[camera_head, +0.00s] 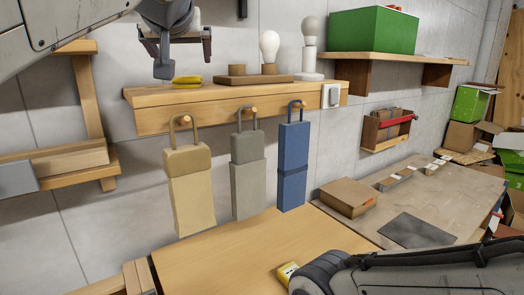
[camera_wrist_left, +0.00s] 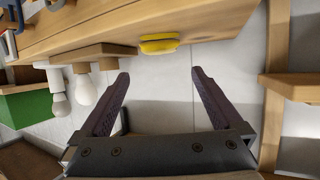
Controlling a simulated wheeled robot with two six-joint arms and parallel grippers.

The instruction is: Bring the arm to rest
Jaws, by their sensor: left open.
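My left gripper (camera_head: 185,60) is open and empty at the upper left of the head view, in front of the wall and close above the wooden peg shelf (camera_head: 150,122). In the left wrist view its two dark fingers (camera_wrist_left: 159,75) stand wide apart with only wall between them. A small yellow object (camera_head: 187,82) lies on the shelf just below the gripper. It also shows beyond the fingertips in the left wrist view (camera_wrist_left: 158,45), apart from them. My right arm crosses the lower right of the head view; its gripper is out of frame.
Tan (camera_head: 190,190), grey (camera_head: 249,175) and blue (camera_head: 293,165) pouches hang from the pegs. Two bulbs (camera_head: 269,47) (camera_head: 310,38) stand on the shelf. A green box (camera_head: 373,30) sits on a higher shelf. The wooden tabletop (camera_head: 235,255) below is mostly clear.

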